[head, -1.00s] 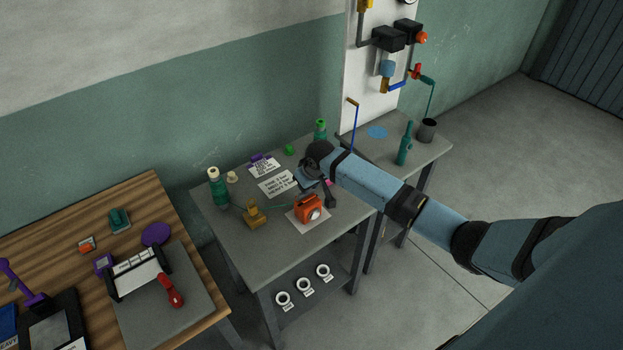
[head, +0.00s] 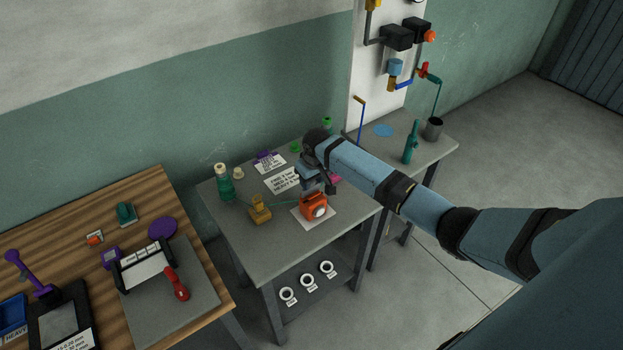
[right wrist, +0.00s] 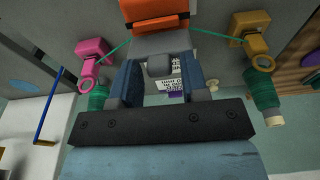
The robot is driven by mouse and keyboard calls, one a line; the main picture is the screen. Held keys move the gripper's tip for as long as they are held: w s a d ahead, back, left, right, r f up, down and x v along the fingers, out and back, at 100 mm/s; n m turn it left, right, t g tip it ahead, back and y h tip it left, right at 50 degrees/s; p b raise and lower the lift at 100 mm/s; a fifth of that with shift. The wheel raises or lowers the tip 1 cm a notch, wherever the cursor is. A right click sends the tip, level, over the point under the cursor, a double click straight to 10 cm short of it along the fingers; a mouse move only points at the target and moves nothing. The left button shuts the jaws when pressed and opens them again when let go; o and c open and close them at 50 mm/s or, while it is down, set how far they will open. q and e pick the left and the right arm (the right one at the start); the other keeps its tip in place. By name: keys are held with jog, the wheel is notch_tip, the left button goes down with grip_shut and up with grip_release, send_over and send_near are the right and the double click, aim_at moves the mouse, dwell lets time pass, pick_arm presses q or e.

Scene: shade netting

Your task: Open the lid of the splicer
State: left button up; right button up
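The splicer is a small orange box (head: 313,204) with a pale round face, on a white sheet on the grey table. In the right wrist view its orange body (right wrist: 155,14) is at the top, just beyond my fingers. My right gripper (head: 319,187) is just behind and above it, fingers apart and pointing down. In the right wrist view a rounded grey piece (right wrist: 160,66) sits between the fingers; I cannot tell whether they touch it. The lid looks closed, though the arm partly hides it. My left gripper is not in view.
Green cords run from the splicer towards a yellow clamp (head: 260,210) and a pink clamp (right wrist: 92,50). A wooden table (head: 70,235) with tools is at left.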

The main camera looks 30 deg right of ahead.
jog(key=shift+o, duration=0.5)
jog(key=shift+r, duration=0.1)
jog(key=shift+r, duration=0.25)
notch_tip(320, 180, up, 13)
jog(key=s+b, duration=0.1)
jog(key=s, duration=0.1)
jog(key=shift+b, duration=0.4)
